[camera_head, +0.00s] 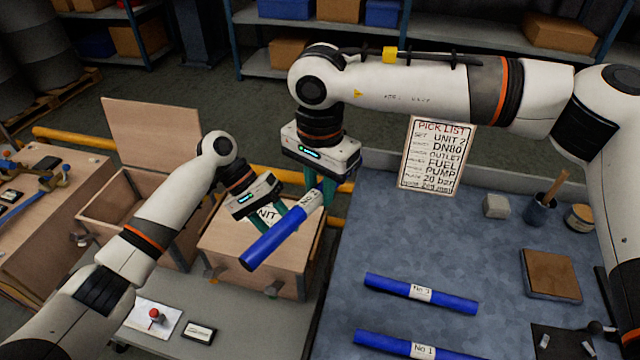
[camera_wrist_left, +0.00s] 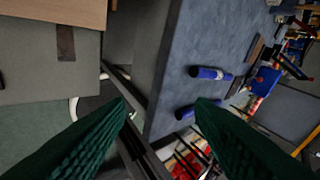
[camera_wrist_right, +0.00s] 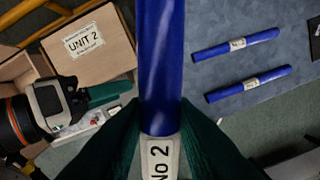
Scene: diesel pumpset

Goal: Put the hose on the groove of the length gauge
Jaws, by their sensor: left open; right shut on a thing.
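A blue hose (camera_head: 268,247) with a white "No 2" label is held in the air by my right gripper (camera_head: 318,192). In the right wrist view the hose (camera_wrist_right: 162,60) runs straight up between the green fingers, which are shut on it near the label. My left gripper (camera_head: 268,218) is open and empty, over the "UNIT 2" box beside the held hose. In the left wrist view its fingers (camera_wrist_left: 160,112) are spread with nothing between them. I cannot make out a grooved length gauge for certain in these views.
Blue hoses No 3 (camera_head: 385,285) and No 1 (camera_head: 380,344) lie on the blue-grey bench. The closed box (camera_head: 285,268) stands left of it, by an open box (camera_head: 110,200). A pick list (camera_head: 436,155), a brown block (camera_head: 550,274) and pots are at the bench's back and right.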

